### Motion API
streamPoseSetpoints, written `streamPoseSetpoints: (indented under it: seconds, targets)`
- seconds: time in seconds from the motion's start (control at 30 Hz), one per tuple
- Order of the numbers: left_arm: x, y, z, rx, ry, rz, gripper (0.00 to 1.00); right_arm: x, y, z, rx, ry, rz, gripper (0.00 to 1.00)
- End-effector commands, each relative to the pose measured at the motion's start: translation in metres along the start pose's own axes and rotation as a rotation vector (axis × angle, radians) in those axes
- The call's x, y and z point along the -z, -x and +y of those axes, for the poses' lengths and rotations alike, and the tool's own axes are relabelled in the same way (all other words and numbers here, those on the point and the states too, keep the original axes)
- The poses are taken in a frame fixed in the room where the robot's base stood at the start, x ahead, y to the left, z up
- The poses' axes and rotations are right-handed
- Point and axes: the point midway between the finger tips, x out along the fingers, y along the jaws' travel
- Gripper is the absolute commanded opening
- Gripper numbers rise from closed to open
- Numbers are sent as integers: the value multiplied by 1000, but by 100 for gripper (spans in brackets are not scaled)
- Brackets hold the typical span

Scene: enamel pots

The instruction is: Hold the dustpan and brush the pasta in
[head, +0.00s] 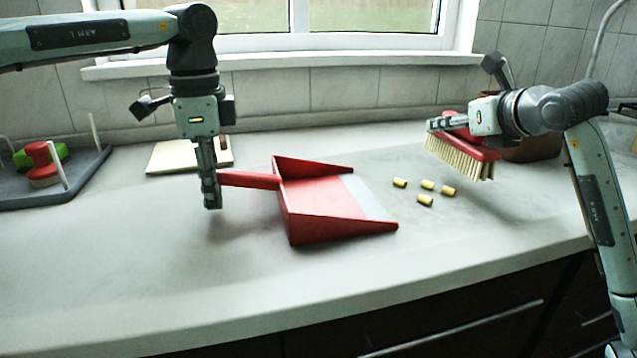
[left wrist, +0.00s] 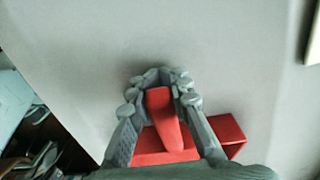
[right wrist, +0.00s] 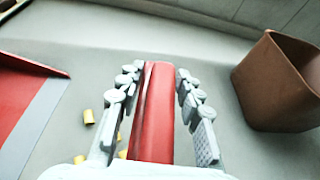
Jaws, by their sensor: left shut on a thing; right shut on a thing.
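A red dustpan (head: 325,206) lies on the worktop with its pale lip facing right. My left gripper (head: 211,198) is shut on the dustpan's handle, and the handle (left wrist: 165,115) shows between its fingers in the left wrist view. Several yellow pasta pieces (head: 427,185) lie on the worktop just right of the lip, apart from it. My right gripper (head: 437,124) is shut on the red brush (head: 482,149), whose pale bristles point down, just right of and behind the pasta. The brush back (right wrist: 154,115) shows between the fingers in the right wrist view. Whether the bristles touch the worktop is unclear.
A brown pot (right wrist: 285,85) stands behind the brush, close to my right gripper. A pale board (head: 172,157) lies behind my left gripper. A grey tray (head: 85,172) with red and green pieces is at far left. The front worktop is clear.

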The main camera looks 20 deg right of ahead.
Motion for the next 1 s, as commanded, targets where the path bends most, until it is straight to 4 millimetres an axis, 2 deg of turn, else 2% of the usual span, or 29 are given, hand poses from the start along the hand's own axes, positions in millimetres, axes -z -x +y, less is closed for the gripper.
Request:
streamPoseSetpoints:
  seconds: [0.37, 0.8, 1.0]
  targets:
    - [0, 0, 0, 1, 0, 1, 0, 2, -1, -1, 0, 0, 0, 4]
    - [0, 0, 0, 1, 0, 1, 0, 34, -11, -17, 1, -2, 3, 4]
    - [0, 0, 0, 0, 0, 0, 0, 42, -14, -21, 2, -2, 2, 4]
